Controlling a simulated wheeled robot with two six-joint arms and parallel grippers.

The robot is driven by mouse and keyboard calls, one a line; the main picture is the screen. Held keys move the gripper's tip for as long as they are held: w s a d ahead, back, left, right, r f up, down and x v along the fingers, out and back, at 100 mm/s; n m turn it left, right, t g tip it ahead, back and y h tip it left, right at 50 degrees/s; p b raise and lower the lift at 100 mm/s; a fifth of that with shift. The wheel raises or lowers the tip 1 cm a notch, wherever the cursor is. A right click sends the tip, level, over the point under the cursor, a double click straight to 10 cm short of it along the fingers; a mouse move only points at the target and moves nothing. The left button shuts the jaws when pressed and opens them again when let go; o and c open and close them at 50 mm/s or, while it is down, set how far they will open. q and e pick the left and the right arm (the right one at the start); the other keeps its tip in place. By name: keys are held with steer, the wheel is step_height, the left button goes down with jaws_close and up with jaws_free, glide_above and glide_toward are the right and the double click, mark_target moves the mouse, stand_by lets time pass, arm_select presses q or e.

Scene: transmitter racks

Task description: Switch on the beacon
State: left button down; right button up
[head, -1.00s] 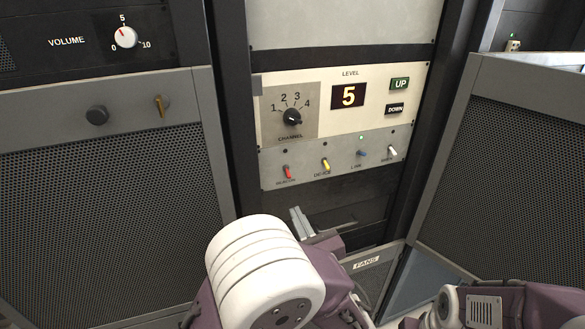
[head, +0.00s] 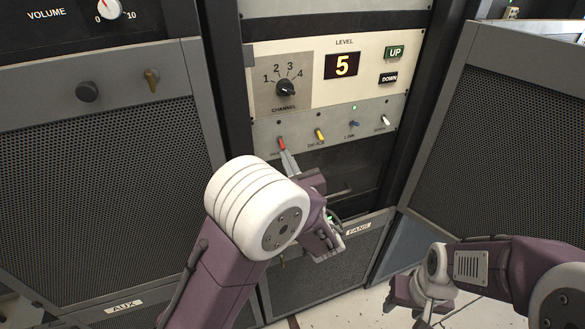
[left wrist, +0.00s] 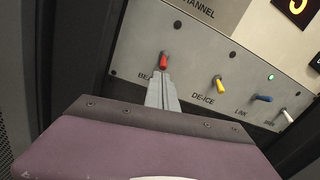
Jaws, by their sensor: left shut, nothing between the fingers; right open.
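The beacon switch is the red toggle (head: 281,143) at the left end of the grey switch strip (head: 265,134); its label is partly hidden, reading "BE..." in the left wrist view. In that view the red toggle (left wrist: 163,61) points downward, and the small lamp above it is dark. My left gripper (head: 287,158) is shut and empty, its fingertips just below the red toggle. In the left wrist view its fingertips (left wrist: 164,78) sit right under the toggle; I cannot tell whether they touch.
Yellow DE-ICE (head: 319,134), blue LINK (head: 354,124) and white (head: 386,120) toggles stand to the right; a green lamp (head: 354,107) glows above LINK. Above are the channel knob (head: 286,89) and a level display (head: 341,65) showing 5. Mesh-fronted cabinets flank the rack.

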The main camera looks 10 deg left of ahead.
arm_select(q)
steer(key=shift+w+a, duration=0.3)
steer(key=shift+w, duration=0.2)
